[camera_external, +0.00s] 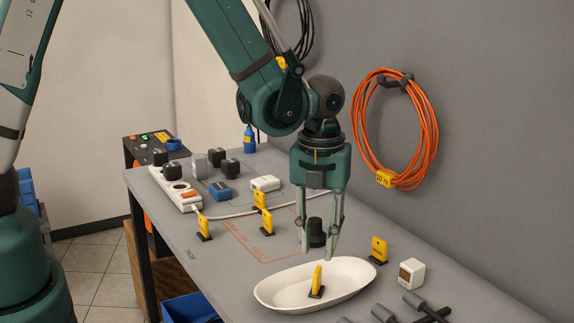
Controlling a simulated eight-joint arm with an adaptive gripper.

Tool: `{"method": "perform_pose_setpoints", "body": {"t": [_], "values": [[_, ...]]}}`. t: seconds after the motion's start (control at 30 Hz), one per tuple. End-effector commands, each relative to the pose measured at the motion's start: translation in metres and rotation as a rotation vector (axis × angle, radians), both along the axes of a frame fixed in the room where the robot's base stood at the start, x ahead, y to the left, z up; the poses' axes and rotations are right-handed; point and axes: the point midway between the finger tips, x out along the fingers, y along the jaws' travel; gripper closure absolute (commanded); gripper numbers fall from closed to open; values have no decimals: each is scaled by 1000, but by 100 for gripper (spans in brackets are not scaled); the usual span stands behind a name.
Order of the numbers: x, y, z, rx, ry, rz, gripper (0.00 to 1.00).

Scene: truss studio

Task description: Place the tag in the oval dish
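The white oval dish (354,274) sits near the front of the grey table. A yellow tag (317,277) on a small dark foot stands upright inside it, toward the dish's left half. My gripper (317,254) points down just above this tag. Similar yellow tags stand on the table: one (379,250) right of the dish, and others (204,225), (266,223) and (259,198) to the left.
A white block (411,272) and dark-handled tools (412,300) lie right of the dish. A power strip (177,188) with plugs and a white cable is at the back left. An orange cable coil (391,128) hangs on the wall.

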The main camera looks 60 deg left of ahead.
Motion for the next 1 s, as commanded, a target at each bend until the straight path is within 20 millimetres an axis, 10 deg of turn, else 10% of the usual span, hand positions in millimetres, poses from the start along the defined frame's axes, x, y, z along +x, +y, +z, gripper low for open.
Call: {"method": "perform_pose_setpoints", "body": {"t": [1.0], "values": [[-30, 11, 75, -46, -138, 545, 76]]}}
